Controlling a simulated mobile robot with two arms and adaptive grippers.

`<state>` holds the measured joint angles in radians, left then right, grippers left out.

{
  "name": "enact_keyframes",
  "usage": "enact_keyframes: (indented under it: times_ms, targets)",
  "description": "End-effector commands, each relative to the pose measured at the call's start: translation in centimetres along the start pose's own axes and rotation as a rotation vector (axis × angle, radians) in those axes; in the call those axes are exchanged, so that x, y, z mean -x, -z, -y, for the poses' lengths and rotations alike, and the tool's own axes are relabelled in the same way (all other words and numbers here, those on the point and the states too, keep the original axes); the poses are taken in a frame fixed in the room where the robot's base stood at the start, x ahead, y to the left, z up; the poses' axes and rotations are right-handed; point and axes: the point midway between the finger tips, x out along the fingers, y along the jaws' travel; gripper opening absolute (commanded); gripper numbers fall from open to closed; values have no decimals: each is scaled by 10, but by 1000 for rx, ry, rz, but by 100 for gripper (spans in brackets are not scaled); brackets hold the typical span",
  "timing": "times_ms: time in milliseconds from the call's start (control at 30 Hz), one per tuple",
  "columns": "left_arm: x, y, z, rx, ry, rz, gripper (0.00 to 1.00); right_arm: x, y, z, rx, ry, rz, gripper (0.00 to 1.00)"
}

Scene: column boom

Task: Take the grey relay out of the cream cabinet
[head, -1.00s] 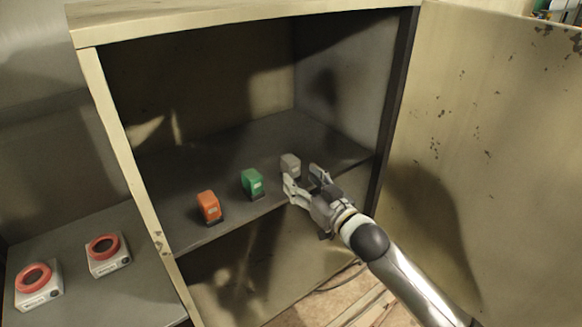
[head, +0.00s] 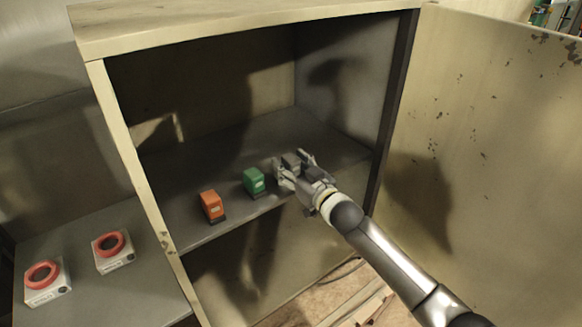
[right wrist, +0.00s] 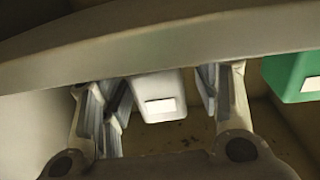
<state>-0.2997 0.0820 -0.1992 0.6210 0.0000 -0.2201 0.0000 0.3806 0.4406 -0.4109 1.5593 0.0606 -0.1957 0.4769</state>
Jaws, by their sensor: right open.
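The grey relay (head: 290,160) stands on the shelf (head: 240,140) inside the cream cabinet (head: 240,20), on the right of the row. My right gripper (head: 292,163) is open, with a finger on either side of the relay. In the right wrist view the pale relay (right wrist: 158,88) with its white label shows between the two fingers (right wrist: 160,105). A gap shows beside the relay, at least on its right side there. In the head view the gripper hides part of the relay. My left gripper is out of view.
A green relay (head: 254,182) stands just left of the gripper, and an orange relay (head: 211,206) farther left. The cabinet door (head: 480,150) is open at right. Two white boxes with red rings (head: 43,280) (head: 112,250) sit on a lower surface at left.

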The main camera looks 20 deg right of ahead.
Motion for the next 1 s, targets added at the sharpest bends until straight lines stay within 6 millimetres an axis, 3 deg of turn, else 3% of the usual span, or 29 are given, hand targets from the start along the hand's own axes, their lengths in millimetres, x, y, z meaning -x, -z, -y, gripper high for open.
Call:
enact_keyframes:
  times_ms: [33, 433, 767, 1000]
  targets:
    - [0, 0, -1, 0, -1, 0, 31, 0, 0, 0, 0, 0, 0, 56]
    - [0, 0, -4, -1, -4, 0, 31, 0, 0, 0, 0, 0, -1, 6]
    - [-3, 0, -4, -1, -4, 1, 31, 0, 4, 0, 0, 1, -3, 6]
    - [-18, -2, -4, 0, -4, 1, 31, 3, 34, -2, 5, 0, -6, 6]
